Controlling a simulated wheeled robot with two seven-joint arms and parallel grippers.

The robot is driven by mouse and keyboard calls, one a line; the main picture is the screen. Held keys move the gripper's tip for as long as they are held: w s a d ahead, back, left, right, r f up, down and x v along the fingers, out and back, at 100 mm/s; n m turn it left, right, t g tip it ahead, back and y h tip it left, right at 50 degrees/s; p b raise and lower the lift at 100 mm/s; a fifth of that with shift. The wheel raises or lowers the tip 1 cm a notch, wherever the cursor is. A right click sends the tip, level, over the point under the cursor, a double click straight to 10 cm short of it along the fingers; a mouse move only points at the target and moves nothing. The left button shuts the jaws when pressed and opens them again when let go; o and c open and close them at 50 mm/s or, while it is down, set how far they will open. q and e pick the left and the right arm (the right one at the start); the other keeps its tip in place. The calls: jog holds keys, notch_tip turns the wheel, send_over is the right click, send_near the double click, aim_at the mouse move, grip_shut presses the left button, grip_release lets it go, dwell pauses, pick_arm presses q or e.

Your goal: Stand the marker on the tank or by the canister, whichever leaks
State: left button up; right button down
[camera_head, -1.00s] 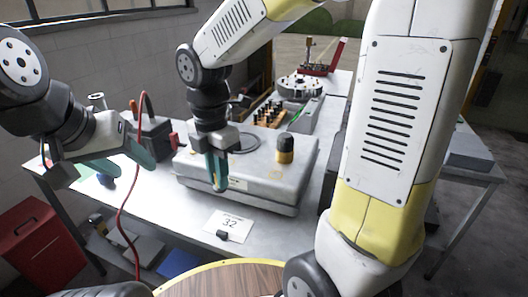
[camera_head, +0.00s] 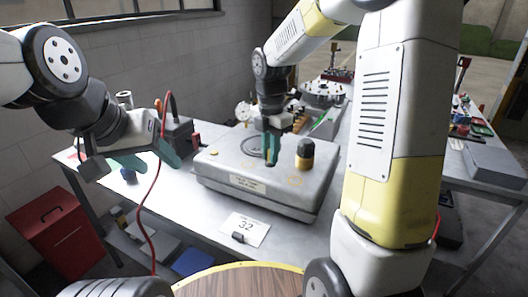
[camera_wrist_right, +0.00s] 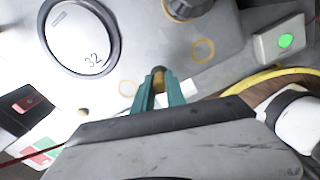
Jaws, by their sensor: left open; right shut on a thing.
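The tank (camera_head: 250,185) is a broad grey housing on the bench, with a black and yellow cap (camera_head: 305,154) and thin yellow rings on its top. My right gripper (camera_head: 272,155) points down over the tank top, left of the cap. In the right wrist view its teal fingers (camera_wrist_right: 158,92) are shut on a small brass-coloured piece with a dark end (camera_wrist_right: 158,76), apparently the marker. My left gripper (camera_head: 148,160) is open and empty over the bench's left end. I cannot make out the canister or any leak for sure.
A red cable (camera_head: 150,215) hangs at the left. A dark box (camera_head: 178,138) stands behind my left gripper. A round wooden top (camera_head: 235,284) is nearest.

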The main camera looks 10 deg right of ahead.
jog(key=shift+f, duration=1.1)
jog(key=shift+f, duration=0.15)
jog(key=c, duration=1.4)
grip_release()
jog(key=shift+o, duration=0.2)
